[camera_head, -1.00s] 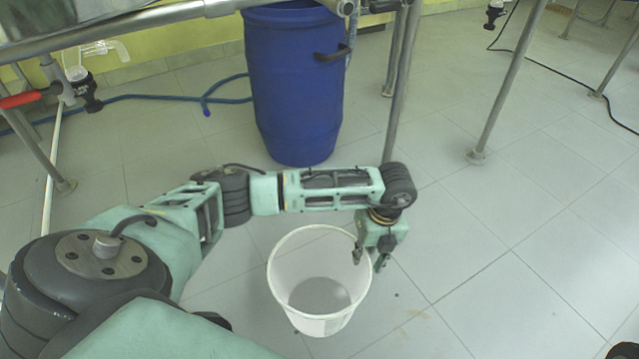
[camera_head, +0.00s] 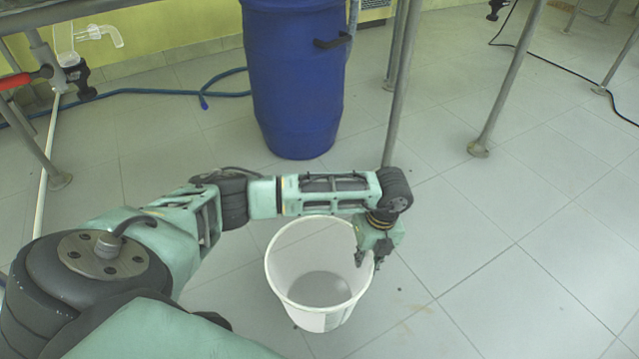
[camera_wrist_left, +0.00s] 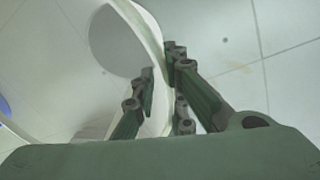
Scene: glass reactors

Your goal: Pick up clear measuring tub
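The measuring tub (camera_head: 285,265) is a whitish, open-topped round bucket in the lower middle of the head view, upright and seemingly empty. My left gripper (camera_head: 368,260) is at its right rim, pointing down. In the left wrist view, the tub's wall (camera_wrist_left: 150,35) runs between the two fingers of my left gripper (camera_wrist_left: 158,72), one inside the tub and one outside. The fingers look closed on the wall. I cannot tell whether the tub's bottom touches the floor. My right gripper is not in view.
A blue drum (camera_head: 295,85) stands behind the tub, with a metal leg (camera_head: 402,90) beside it. Another leg (camera_head: 508,85) stands farther right. A blue hose (camera_head: 150,97) lies at the back left. The tiled floor (camera_head: 520,260) to the right is clear.

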